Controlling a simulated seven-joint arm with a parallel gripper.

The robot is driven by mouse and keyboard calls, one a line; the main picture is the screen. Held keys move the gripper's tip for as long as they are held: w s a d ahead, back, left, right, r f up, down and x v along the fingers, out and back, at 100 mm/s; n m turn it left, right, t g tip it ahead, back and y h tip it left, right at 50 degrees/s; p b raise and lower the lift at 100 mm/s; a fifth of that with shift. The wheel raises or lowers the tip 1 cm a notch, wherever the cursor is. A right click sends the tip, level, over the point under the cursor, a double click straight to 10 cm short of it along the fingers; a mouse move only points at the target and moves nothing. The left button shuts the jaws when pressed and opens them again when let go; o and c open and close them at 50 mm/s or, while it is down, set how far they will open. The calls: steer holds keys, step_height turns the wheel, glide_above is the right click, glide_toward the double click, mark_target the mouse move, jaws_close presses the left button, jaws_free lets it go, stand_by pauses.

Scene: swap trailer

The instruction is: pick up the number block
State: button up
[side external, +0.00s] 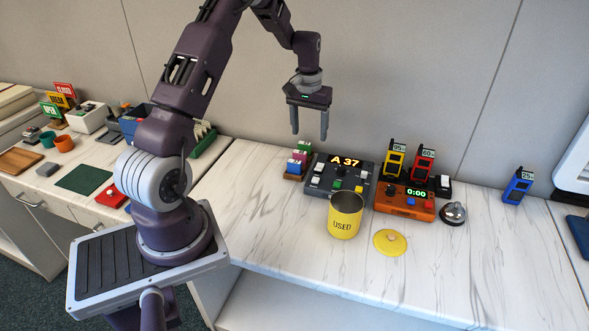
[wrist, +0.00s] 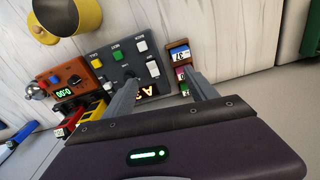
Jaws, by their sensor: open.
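Small number blocks with coloured bands stand in a wooden rack (side external: 292,177) at the back of the counter, left of the grey panel. In the wrist view, a block reading 37 (wrist: 180,54) with a blue band sits at one end of the row, with pink and green ones beside it. My gripper (side external: 310,134) is open and empty, pointing down above the rack and panel area. In the wrist view the fingers (wrist: 161,82) are spread and apart from the blocks; one finger appears near the rack and partly covers that area.
A grey panel (side external: 320,184) with a lit A 37 display stands right of the rack. In front are a yellow USED cup (side external: 345,226) and yellow lid (side external: 391,242). An orange timer box (side external: 405,203) and silver bell (side external: 453,213) stand further right. The front left counter is clear.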

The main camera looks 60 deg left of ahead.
steer(key=n, duration=0.1)
glide_above(295, 162)
steer(key=shift+g, duration=0.3)
steer(key=f, duration=0.9)
steer(key=shift+w+a, duration=0.3)
steer(key=shift+w, duration=0.05)
steer(key=f, duration=0.6)
steer(key=shift+s+d+f, duration=0.15)
steer(key=shift+s+f, duration=0.1)
steer(key=shift+s, duration=0.1)
steer(key=shift+c, duration=0.5)
steer(key=c, duration=1.3)
step_height(295, 162, up, 10)
steer(key=shift+r, duration=0.1)
